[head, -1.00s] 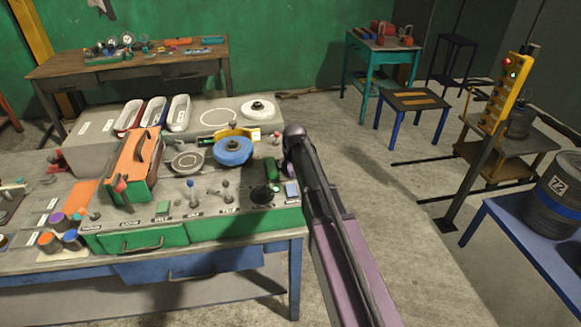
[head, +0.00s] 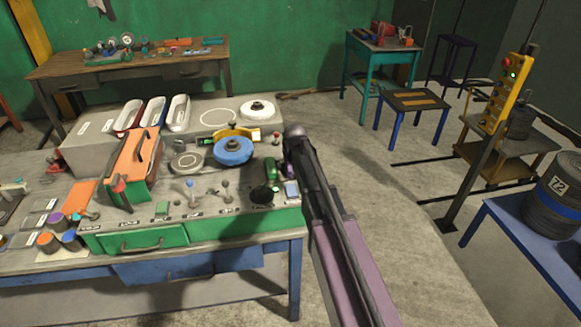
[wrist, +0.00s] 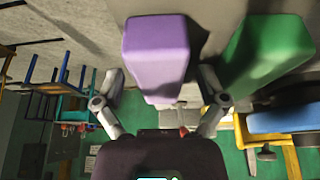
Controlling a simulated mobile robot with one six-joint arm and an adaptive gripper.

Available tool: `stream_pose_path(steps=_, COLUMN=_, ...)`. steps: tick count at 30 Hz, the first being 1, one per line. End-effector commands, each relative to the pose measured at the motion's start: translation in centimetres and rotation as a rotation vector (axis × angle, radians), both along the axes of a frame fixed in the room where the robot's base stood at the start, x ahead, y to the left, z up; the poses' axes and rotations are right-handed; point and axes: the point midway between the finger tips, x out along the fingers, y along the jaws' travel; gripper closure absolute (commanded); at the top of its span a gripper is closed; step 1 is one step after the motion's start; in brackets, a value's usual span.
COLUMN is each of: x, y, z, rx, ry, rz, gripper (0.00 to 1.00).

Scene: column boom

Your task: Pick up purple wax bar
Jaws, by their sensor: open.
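The purple wax bar (wrist: 158,55) fills the upper middle of the wrist view, standing out from a grey surface. My gripper (wrist: 161,85) is open, with one finger on each side of the bar in the picture. Gaps show beside both fingers, so they do not look closed on it. I cannot tell exactly how deep the bar sits between them. In the head view my gripper (head: 290,150) is at the right end of the workbench, and my arm hides most of the purple bar.
A green bar (wrist: 265,52) stands close beside the purple one; it also shows in the head view (head: 271,168). A blue round wheel (head: 233,151) and a yellow piece (head: 232,133) lie near. Levers line the bench front.

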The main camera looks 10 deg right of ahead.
Motion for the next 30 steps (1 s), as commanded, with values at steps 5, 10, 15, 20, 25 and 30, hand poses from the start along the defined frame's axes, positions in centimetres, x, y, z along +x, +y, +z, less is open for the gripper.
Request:
stream_pose_path(steps=5, x=0.00, y=0.00, z=0.01, rx=0.000, ry=0.000, rz=0.000, gripper=0.09)
stream_pose_path(steps=10, x=0.00, y=0.00, z=0.01, rx=0.000, ry=0.000, rz=0.000, gripper=0.47)
stream_pose_path(steps=15, x=0.00, y=0.00, z=0.01, rx=0.000, ry=0.000, rz=0.000, gripper=0.97)
stream_pose_path(steps=20, x=0.01, y=0.00, z=0.02, rx=0.000, ry=0.000, rz=0.000, gripper=0.97)
stream_pose_path(steps=25, x=0.01, y=-0.01, z=0.06, rx=0.000, ry=0.000, rz=0.000, gripper=0.97)
stream_pose_path(steps=30, x=0.01, y=-0.01, z=0.40, rx=0.000, ry=0.000, rz=0.000, gripper=0.97)
